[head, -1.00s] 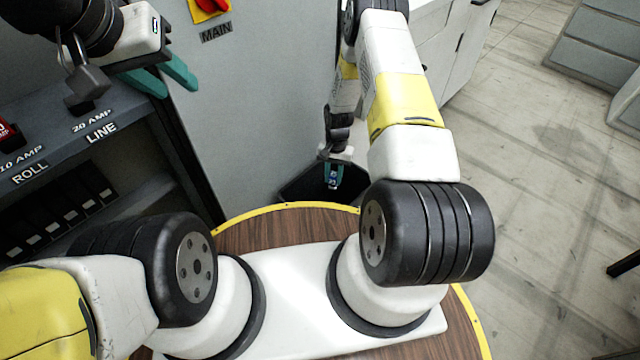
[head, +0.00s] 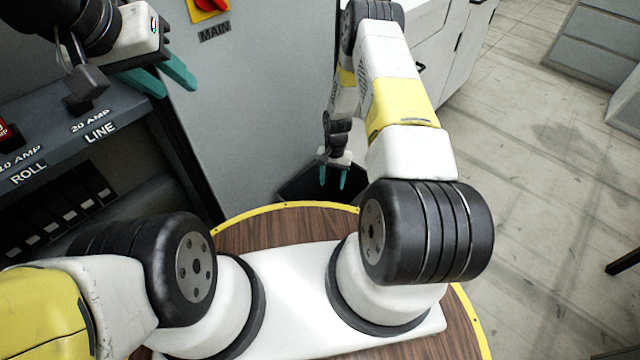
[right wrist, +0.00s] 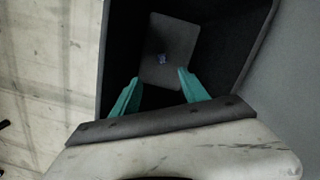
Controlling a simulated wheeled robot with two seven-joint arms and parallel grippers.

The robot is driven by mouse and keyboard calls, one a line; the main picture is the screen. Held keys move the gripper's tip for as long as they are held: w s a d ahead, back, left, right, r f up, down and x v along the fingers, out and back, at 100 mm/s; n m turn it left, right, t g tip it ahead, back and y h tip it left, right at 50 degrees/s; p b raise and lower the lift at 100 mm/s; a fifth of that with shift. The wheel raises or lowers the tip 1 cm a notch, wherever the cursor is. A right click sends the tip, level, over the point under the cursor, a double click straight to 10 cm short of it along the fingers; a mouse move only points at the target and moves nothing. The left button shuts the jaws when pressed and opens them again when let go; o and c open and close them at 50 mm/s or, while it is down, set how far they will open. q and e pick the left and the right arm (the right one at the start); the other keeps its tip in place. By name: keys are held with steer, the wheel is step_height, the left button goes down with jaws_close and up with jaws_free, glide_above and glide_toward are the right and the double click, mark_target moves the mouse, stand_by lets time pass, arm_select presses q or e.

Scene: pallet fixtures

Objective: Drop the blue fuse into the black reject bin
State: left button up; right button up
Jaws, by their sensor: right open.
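The black reject bin (head: 297,187) stands on the floor between the grey cabinet and my round base, partly hidden by my right arm. My right gripper (head: 332,184) is open and empty over the bin, fingers pointing down. In the right wrist view my right gripper (right wrist: 158,78) is spread above the bin's dark inside (right wrist: 232,40). The blue fuse (right wrist: 163,58) shows there as a small blue spot against a dark grey patch, between and beyond the fingertips, apart from them. My left gripper (head: 177,92) is open and empty near the shelf unit, away from the bin.
A grey shelf unit (head: 50,130) with LINE and ROLL labels is on the left. The grey cabinet (head: 240,110) with a red MAIN switch (head: 208,5) stands behind the bin. The floor (head: 540,200) on the right is mostly clear.

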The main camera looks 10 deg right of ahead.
step_height(320, 180, up, 8)
steer(key=shift+w+d+f, duration=0.15)
steer(key=shift+w+d, duration=0.05)
steer(key=shift+w, duration=0.25)
steer(key=s+r+n+t, duration=0.1)
steer(key=s+r+t, duration=0.1)
steer(key=r, duration=1.5)
steer(key=s+r+n+t, duration=0.1)
steer(key=r+t, duration=0.1)
steer(key=r, duration=1.6)
steer(key=s+a+r+n+t, duration=0.1)
steer(key=s+r, duration=0.6)
steer(key=s, duration=0.4)
steer(key=s+a+r+n+t+y, duration=0.1)
steer(key=s+r+n+t, duration=0.1)
steer(key=s+r, duration=0.6)
steer(key=shift+s+a+y, duration=0.25)
steer(key=shift+s+y, duration=0.05)
steer(key=shift+s, duration=1.2)
steer(key=shift+r, duration=0.1)
